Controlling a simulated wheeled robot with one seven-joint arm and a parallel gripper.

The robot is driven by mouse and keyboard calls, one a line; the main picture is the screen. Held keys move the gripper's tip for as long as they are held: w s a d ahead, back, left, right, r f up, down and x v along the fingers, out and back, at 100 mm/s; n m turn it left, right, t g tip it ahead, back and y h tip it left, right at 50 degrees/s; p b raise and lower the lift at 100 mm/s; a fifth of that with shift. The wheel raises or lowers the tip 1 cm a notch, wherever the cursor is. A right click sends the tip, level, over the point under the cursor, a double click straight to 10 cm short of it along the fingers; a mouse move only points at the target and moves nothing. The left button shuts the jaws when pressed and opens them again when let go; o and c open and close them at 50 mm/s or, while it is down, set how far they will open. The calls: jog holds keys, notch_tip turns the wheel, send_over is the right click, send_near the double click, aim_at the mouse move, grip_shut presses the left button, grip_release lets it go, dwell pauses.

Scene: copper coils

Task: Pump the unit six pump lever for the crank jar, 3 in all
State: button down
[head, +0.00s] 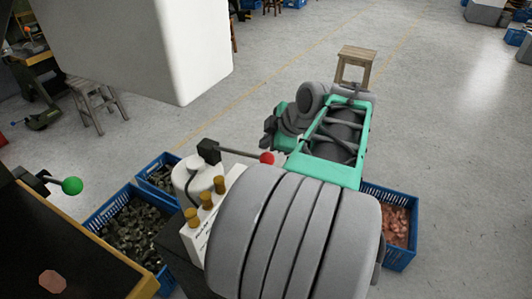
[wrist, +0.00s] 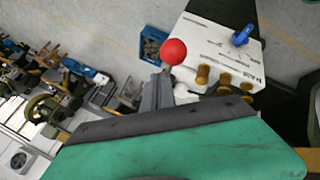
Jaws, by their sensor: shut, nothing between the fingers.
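A lever with a red ball (head: 267,158) runs out to the right from a black pivot (head: 208,151) above a white jar-like cylinder (head: 190,176). The red ball also shows in the wrist view (wrist: 173,51), just beyond the grey fingertips of my gripper (wrist: 158,90). My gripper (head: 268,130) is shut and empty, close above the ball in the head view; whether they touch cannot be told. A white panel (wrist: 215,45) carries brass knobs (wrist: 203,75) and a blue knob (wrist: 241,36). Its lettering is too small to read, and much of the lever is hidden in the wrist view.
Another lever with a green ball (head: 72,186) stands at the left by a dark cabinet. Blue crates hold dark parts (head: 95,221) and copper-coloured parts (head: 399,259). A wooden stool (head: 355,55) stands farther back. Open floor lies at the upper right.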

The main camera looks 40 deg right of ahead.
aim_at(272, 162)
jog(key=shift+f+b, duration=0.4)
jog(key=shift+b, duration=0.15)
jog(key=shift+s+d+f+b, duration=0.1)
jog(key=shift+s+f+b, duration=0.1)
jog(key=shift+f+b, duration=0.9)
jog(key=shift+s+f+b, duration=0.15)
jog(key=shift+f+b, duration=0.8)
jog(key=shift+f, duration=0.1)
jog(key=shift+s+d+f+b, duration=0.1)
jog(key=shift+s+f+b, duration=0.1)
jog(key=shift+f+b, duration=0.9)
dwell(2.4)
jog(key=shift+a, duration=0.1)
dwell(0.4)
jog(key=shift+w+a+r+p, duration=0.1)
jog(key=shift+w+r+p, duration=0.1)
jog(key=shift+r+p, duration=0.8)
jog(key=shift+w+d+r+p, duration=0.15)
jog(key=shift+r+p, duration=0.4)
jog(key=shift+r, duration=0.9)
jog(key=shift+w+a+r+p, duration=0.2)
jog(key=shift+r+p, duration=0.6)
jog(key=shift+r, duration=0.4)
